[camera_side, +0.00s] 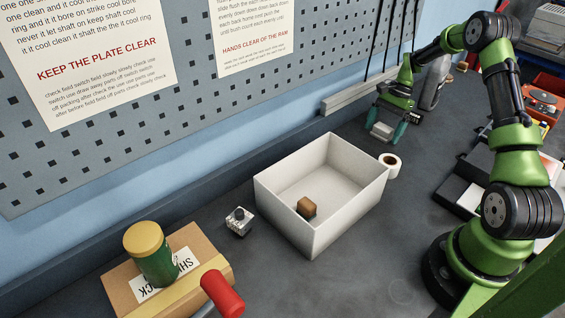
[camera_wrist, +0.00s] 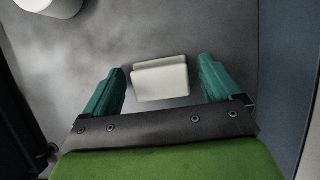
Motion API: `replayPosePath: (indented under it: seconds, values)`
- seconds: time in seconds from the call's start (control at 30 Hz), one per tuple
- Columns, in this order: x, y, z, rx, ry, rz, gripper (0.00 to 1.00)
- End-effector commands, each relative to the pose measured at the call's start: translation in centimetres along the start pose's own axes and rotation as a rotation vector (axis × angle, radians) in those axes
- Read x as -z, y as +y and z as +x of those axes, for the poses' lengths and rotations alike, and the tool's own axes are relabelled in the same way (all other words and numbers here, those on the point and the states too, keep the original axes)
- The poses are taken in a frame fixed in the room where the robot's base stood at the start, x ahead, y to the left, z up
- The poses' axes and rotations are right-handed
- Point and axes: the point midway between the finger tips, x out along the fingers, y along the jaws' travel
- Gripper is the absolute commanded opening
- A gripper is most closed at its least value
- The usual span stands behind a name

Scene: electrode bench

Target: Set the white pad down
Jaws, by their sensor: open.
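The white pad (camera_wrist: 160,79) is a small pale block with a ridge along its far side. It lies on the grey bench, as far as I can tell, between my gripper's fingers (camera_wrist: 162,70). The fingers are open, with a gap on each side of the pad, so they do not grip it. In the side view the pad (camera_side: 381,131) shows below and between the green fingers of my gripper (camera_side: 387,122), low over the bench near the back wall. The exact contact under the pad is too small to tell.
A small metal device (camera_side: 239,221) and a carton (camera_side: 185,285) with a green jar (camera_side: 151,255) are nearer the camera.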

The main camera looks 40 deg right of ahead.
Motion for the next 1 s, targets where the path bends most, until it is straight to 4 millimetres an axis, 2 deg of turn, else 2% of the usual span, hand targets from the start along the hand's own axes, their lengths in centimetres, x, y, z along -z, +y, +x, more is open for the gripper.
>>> replayPosePath:
  seconds: [0.17, 0.4, 0.6, 0.77, 0.87, 0.97, 1.0]
  values:
    - [0.0, -0.1, -1.8, 0.002, 0.004, -0.001, 0.91]
    - [0.0, -0.1, -6.9, 0.004, 0.004, 0.000, 0.91]
    - [0.0, 0.0, -10.5, 0.003, 0.002, 0.000, 0.91]
    - [-0.1, 0.0, -12.0, 0.001, 0.002, -0.002, 0.91]
    - [-1.5, -0.4, -12.9, 0.005, 0.020, -0.038, 0.91]
    - [-5.1, -0.9, -14.2, 0.017, 0.066, -0.131, 0.91]
    - [-7.1, -1.1, -14.8, 0.025, 0.093, -0.186, 0.91]
